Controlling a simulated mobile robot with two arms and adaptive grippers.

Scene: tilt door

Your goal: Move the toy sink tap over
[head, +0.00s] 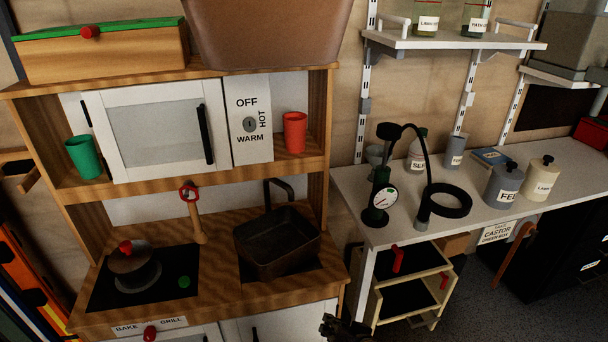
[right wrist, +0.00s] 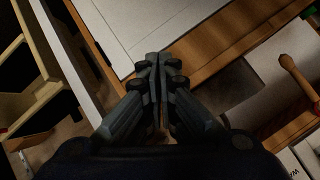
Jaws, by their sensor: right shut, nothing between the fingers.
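The toy sink tap (head: 280,188) is a dark, bent pipe standing at the back of the toy kitchen's wooden counter (head: 225,300). It rises behind the dark brown sink basin (head: 278,245), its spout bent to the right. My right gripper (head: 332,322) shows only in part at the bottom edge of the head view, in front of and below the counter's right end, apart from the tap. In the right wrist view its fingers (right wrist: 158,75) are shut together and empty, near white panels and a wooden edge. I cannot make out the tap there. My left gripper is not in view.
A shelf with a red cup (head: 294,132) overhangs the tap. A white workbench (head: 400,232) stands to the right.

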